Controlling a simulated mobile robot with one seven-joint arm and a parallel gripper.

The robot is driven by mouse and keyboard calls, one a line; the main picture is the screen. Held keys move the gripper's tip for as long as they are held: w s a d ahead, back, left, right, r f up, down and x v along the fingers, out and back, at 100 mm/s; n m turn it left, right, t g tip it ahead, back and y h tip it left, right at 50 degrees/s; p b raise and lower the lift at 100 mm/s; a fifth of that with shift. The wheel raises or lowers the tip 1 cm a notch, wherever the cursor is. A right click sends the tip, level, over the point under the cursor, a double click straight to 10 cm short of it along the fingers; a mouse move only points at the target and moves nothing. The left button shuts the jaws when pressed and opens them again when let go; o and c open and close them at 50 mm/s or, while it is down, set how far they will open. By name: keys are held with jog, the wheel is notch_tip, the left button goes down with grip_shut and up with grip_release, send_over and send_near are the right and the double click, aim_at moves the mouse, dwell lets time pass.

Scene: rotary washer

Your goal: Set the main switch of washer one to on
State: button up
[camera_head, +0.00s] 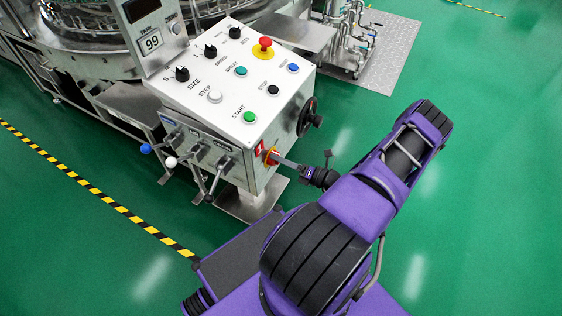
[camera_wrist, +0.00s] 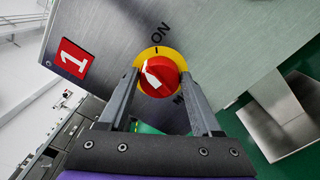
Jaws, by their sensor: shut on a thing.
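The main switch (camera_wrist: 167,68) is a red round knob on a yellow ring, set in the metal side panel of the washer's control box. My gripper (camera_wrist: 158,77) is shut on the knob, one finger at each side. Lettering below the knob is partly hidden. In the head view, my gripper (camera_head: 280,160) reaches the switch (camera_head: 268,154) on the box's side.
The control box (camera_head: 240,75) carries several buttons and knobs on top. A black handwheel (camera_head: 307,117) is right of the switch, and levers (camera_head: 185,160) stick out at the left. A metal foot plate (camera_head: 250,200) is below. The green floor (camera_head: 480,190) at right is clear.

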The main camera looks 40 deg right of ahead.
jog(key=m, duration=0.6)
jog(key=shift+f+m, duration=0.15)
jog(key=shift+m, duration=0.15)
dwell(0.5)
jog(key=o, duration=1.4)
jog(key=shift+c, duration=0.2)
jog(key=shift+s+d, duration=0.1)
jog(key=v, duration=1.7)
